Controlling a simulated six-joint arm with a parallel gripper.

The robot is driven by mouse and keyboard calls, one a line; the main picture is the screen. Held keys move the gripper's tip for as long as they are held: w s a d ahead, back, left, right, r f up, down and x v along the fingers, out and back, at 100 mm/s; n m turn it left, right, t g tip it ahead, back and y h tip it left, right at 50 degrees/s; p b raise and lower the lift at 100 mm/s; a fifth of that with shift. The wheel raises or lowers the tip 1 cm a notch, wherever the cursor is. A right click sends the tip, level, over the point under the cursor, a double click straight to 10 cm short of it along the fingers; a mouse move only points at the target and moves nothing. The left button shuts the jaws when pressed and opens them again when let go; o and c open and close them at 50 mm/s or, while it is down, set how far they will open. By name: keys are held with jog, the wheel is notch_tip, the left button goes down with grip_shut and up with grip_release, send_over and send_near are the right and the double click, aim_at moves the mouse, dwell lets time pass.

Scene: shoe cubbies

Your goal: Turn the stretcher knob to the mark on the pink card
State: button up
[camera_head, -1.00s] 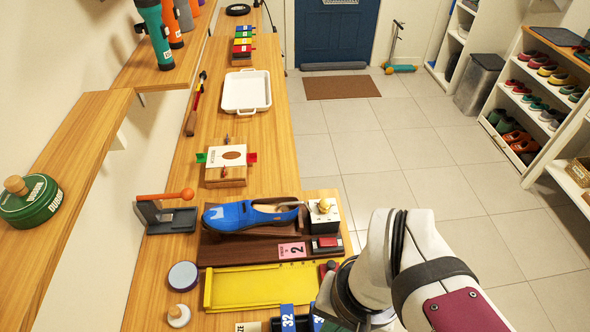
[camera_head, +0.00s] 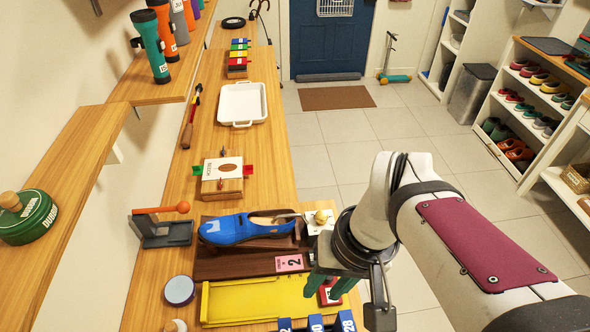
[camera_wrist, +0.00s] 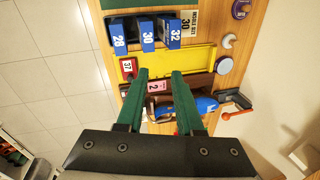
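The stretcher knob (camera_head: 321,217), small and yellowish, sits on a white box (camera_head: 331,225) at the right end of the dark wooden stretcher (camera_head: 215,268). The dial marks are too small to read. A blue shoe (camera_head: 235,228) lies on the stretcher, its opening toward the knob. In the wrist view my gripper (camera_wrist: 160,73) is open and empty; the knob cannot be made out there.
A red block (camera_head: 330,294) marked 37 is close by the fingers. A yellow tray (camera_head: 250,302) and blue numbered tags (camera_head: 316,324) lie in front. A grey stand with an orange-knobbed lever (camera_head: 165,229) is left of the shoe. Open floor lies right of the bench.

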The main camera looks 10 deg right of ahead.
jog(key=o, duration=0.4)
jog(key=w+d+n, duration=0.1)
jog(key=w+n, duration=0.1)
jog(key=w, duration=0.2)
jog(key=w+d+n+t, duration=0.1)
jog(key=w+d+n, duration=0.1)
jog(key=w, duration=0.2)
jog(key=w+d+n, duration=0.2)
jog(key=w, duration=0.3)
jog(key=shift+d+r+t+y, duration=0.1)
jog(key=shift+r+t+y, duration=0.2)
jog(key=shift+o, duration=0.2)
jog(key=n+t, duration=0.1)
jog(key=n, duration=0.4)
send_near(322, 215)
jog(key=x, duration=0.7)
jog(key=shift+w+f, duration=0.15)
jog(key=shift+f, duration=0.35)
grip_shut()
